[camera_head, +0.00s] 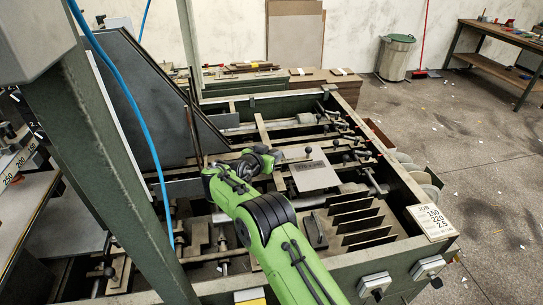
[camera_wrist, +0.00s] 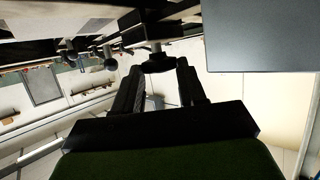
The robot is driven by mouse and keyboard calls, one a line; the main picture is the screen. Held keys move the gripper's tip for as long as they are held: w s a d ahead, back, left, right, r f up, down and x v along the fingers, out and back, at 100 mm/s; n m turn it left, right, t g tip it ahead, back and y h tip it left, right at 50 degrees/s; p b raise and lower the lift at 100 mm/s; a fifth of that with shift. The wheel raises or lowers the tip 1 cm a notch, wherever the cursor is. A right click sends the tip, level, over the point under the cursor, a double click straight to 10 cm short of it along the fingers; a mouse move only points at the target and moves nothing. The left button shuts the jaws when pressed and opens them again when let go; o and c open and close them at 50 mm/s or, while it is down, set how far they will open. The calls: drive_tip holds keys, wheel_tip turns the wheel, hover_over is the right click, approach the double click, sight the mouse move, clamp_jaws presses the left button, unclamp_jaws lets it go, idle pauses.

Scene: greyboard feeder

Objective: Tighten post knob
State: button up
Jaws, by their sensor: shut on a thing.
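In the wrist view, a dark round knob (camera_wrist: 158,64) sits at the end of a short post (camera_wrist: 156,46). The two dark fingers of my gripper (camera_wrist: 160,72) reach up to the knob and are shut on it. In the head view, my gripper (camera_head: 266,156) is over the middle of the green machine frame (camera_head: 290,97), at the left of a light grey plate with lettering. The gripped knob cannot be made out there, as my arm and gripper cover that spot.
The light grey plate (camera_head: 314,172) stands close to my gripper. Upright dark dividers (camera_head: 358,222) lie to the front right. A blue hose (camera_head: 146,120) and a thick green post (camera_head: 120,170) stand at the left. Other dark knobs (camera_wrist: 110,62) show nearby in the wrist view.

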drive_tip(key=shift+a+f+m+g+h, duration=0.15)
drive_tip(key=shift+m+g+h, duration=0.45)
drive_tip(key=shift+m+h, duration=0.1)
idle(0.4)
drive_tip(key=o, duration=1.1)
drive_tip(key=shift+w, duration=0.1)
drive_tip(key=shift+c, duration=0.2)
drive_tip(key=b+v, duration=0.1)
drive_tip(key=v, duration=1.1)
